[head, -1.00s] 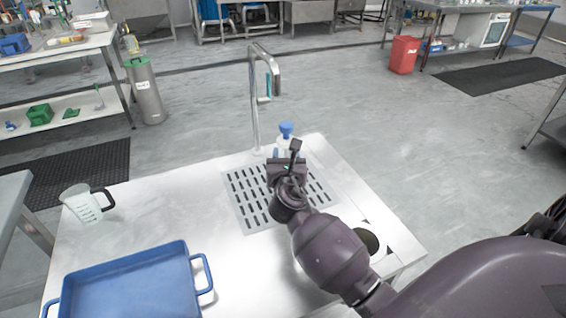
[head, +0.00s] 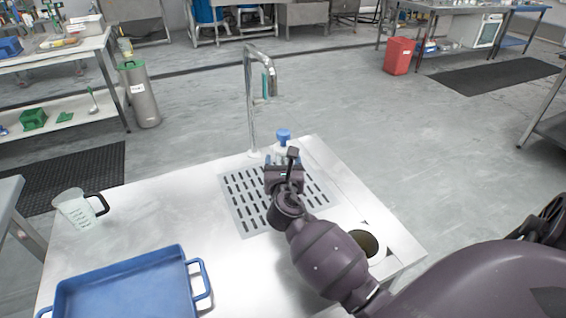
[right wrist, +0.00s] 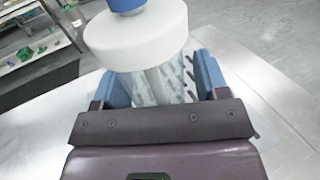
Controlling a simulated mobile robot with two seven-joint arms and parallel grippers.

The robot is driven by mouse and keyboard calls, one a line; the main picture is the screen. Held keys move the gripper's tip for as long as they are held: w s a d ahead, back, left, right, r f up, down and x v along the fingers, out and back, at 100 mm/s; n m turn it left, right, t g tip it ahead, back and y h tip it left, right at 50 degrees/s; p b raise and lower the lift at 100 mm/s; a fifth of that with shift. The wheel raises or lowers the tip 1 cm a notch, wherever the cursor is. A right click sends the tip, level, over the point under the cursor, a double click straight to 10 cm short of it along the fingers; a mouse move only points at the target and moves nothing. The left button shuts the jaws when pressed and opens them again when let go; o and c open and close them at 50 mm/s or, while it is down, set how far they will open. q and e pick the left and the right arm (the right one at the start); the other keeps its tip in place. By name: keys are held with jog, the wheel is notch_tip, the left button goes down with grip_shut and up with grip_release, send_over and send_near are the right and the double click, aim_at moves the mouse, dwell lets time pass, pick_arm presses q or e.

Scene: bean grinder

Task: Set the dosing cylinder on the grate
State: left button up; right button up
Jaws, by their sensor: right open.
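The dosing cylinder (head: 283,136) has a blue top, a wide white collar and a clear body. It stands roughly upright at the far part of the slotted grate (head: 241,204); my gripper hides its foot in the head view. The right wrist view shows its white collar (right wrist: 137,38) close up, with the clear body below. My right gripper (right wrist: 160,84) is open, its blue fingers on either side of the clear body. In the head view, the right gripper (head: 284,170) is over the grate. My left gripper is out of view.
A tall tap (head: 252,105) rises just left of the cylinder. A clear jug (head: 75,210) with a black handle and a blue tray (head: 125,290) are on the left of the steel counter (head: 165,210). A round dark opening (head: 369,243) is at its right.

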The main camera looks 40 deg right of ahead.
jog(key=p+v, duration=0.1)
jog(key=v, duration=1.1)
jog(key=shift+r, duration=0.1)
